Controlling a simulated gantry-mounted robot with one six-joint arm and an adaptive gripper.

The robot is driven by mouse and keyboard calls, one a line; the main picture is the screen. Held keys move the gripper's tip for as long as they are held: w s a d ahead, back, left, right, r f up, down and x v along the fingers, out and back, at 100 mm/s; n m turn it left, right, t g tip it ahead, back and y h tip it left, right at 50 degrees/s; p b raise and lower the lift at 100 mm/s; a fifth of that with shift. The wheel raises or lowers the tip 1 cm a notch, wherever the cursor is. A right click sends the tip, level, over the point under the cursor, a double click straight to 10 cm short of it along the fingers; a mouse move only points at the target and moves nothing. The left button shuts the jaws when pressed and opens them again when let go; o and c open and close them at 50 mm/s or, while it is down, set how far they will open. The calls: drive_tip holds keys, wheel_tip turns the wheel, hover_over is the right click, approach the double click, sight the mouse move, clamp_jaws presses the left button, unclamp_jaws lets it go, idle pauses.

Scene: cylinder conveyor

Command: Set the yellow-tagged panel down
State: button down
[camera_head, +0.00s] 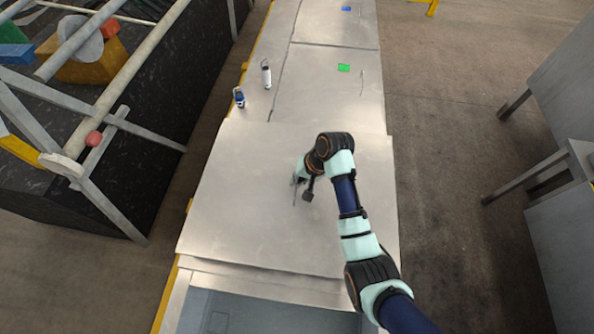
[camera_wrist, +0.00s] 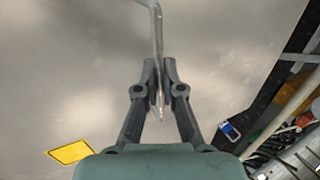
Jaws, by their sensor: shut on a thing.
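The yellow-tagged panel (camera_head: 250,205) is a broad grey metal sheet at the near end of the row in the head view. Its yellow tag (camera_wrist: 70,153) shows at lower left in the wrist view; I cannot see the tag in the head view. My gripper (camera_wrist: 160,85) is shut on the panel's thin metal handle (camera_wrist: 157,30). In the head view my gripper (camera_head: 299,182) is over the panel's middle, partly hidden by my arm. The panel looks wider than the row behind and overlaps it, so it appears raised; its exact height cannot be told.
Green-tagged (camera_head: 344,68) and blue-tagged (camera_head: 346,9) panels lie beyond. A white cylinder (camera_head: 266,74) and a blue one (camera_head: 239,97) stand by the left edge. A recessed blue-grey area (camera_head: 270,315) shows in front. A dark bin (camera_head: 120,170) stands left; grey benches (camera_head: 560,210) are right.

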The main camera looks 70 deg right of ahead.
drive_tip(key=shift+d+f, duration=0.15)
drive_tip(key=shift+f, duration=2.5)
drive_tip(key=shift+f+b, duration=0.1)
drive_tip(key=shift+b, duration=0.2)
drive_tip(key=c, duration=1.3)
unclamp_jaws()
drive_tip(key=shift+f, duration=0.1)
drive_tip(key=a+p+v, duration=0.1)
drive_tip(key=v, duration=1.1)
drive_tip(key=shift+d, duration=0.45)
